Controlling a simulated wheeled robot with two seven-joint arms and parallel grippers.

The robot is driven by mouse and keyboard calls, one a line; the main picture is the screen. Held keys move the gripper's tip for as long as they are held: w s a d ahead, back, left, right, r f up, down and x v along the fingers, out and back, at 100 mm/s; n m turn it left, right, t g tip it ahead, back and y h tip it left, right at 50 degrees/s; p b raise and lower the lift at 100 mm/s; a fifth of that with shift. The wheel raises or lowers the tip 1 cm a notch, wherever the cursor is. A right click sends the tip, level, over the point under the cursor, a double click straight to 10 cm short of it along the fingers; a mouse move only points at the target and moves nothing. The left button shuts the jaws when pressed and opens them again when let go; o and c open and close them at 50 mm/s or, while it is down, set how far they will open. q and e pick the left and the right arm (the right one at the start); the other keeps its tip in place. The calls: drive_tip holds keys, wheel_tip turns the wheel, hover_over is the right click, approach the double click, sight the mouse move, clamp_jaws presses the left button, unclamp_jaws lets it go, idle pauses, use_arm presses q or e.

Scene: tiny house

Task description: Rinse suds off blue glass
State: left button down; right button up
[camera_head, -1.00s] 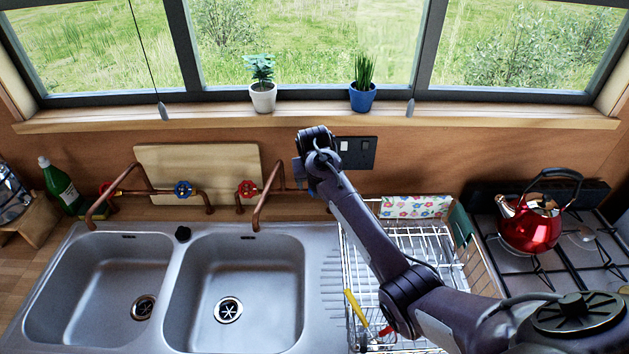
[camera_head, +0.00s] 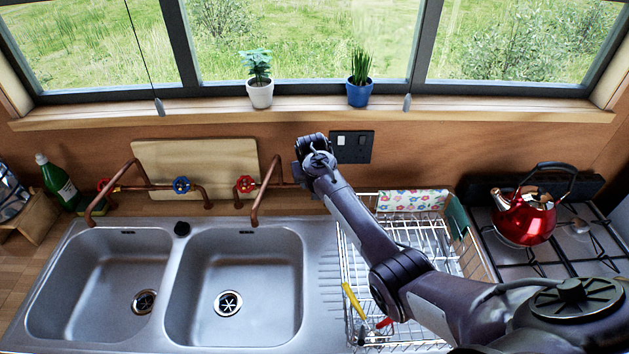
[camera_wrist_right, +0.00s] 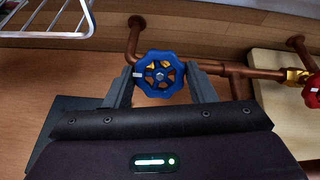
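No blue glass and no suds show in either view. My right gripper (camera_wrist_right: 160,70) has its two fingers apart, one on each side of a blue valve wheel (camera_wrist_right: 160,73); I cannot tell whether they touch it. In the head view my right arm's wrist is at the back wall, right of the right copper tap (camera_head: 265,190), and hides this gripper and wheel. The tap's red valve wheel (camera_head: 245,184) is left of its spout. No water shows from the spout above the right sink basin (camera_head: 235,275), which looks empty. My left gripper is out of view.
The left basin (camera_head: 95,290) looks empty. A wire dish rack (camera_head: 478,262) stands under my right arm, with a yellow-handled utensil (camera_head: 352,299). A red kettle (camera_head: 525,220) sits on the hob at right. A green bottle (camera_head: 58,182) stands far left.

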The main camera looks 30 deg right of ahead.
drive_tip(key=shift+c, duration=0.7)
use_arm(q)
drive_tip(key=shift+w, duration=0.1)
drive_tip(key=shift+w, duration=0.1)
use_arm(e)
drive_tip(key=shift+n, duration=1)
drive_tip(key=n+h, duration=0.1)
drive_tip(key=n, duration=0.1)
drive_tip(key=shift+n, duration=0.4)
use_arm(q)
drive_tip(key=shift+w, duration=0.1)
use_arm(e)
drive_tip(key=shift+a+n+h, duration=0.15)
drive_tip(key=shift+n+h, duration=0.35)
drive_tip(key=shift+n, duration=1.1)
drive_tip(key=o, duration=1)
